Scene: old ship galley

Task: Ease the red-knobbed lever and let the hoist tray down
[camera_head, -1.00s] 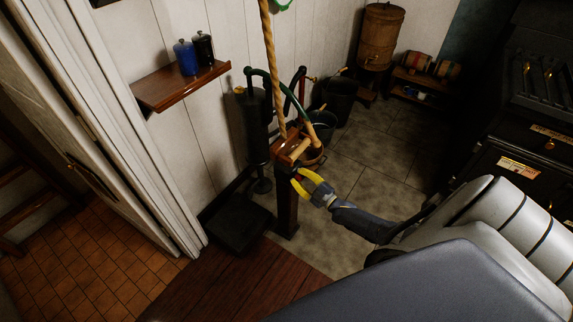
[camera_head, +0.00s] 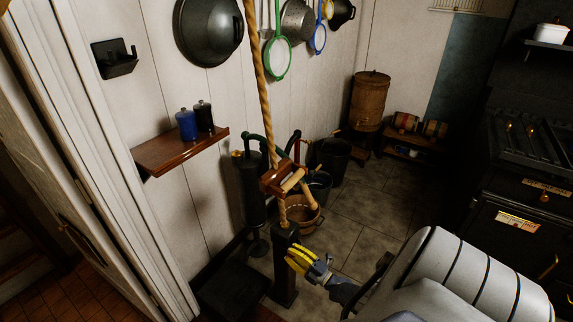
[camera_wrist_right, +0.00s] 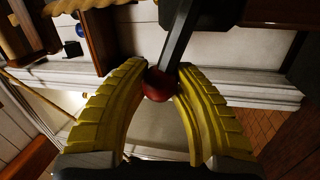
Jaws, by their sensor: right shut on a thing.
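The red knob (camera_wrist_right: 158,85) sits at the end of a dark lever (camera_wrist_right: 180,38) in the right wrist view. My right gripper (camera_head: 292,258) has its yellow fingers shut on the knob, beside the dark post (camera_head: 286,282); its fingers hide the knob in the head view. The small wooden hoist tray (camera_head: 273,181) is at the thick rope (camera_head: 259,70), above the post top. A tan wooden cylinder (camera_head: 294,180) lies at the tray. Rope shows between tray and post. My left gripper is out of view.
A wooden bucket (camera_head: 302,220) and dark bins stand behind the post. A wall shelf (camera_head: 178,153) holds a blue jar (camera_head: 187,125) and a black one. Pans hang above. The black stove (camera_head: 525,215) is at right. Tiled floor (camera_head: 365,225) is open between.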

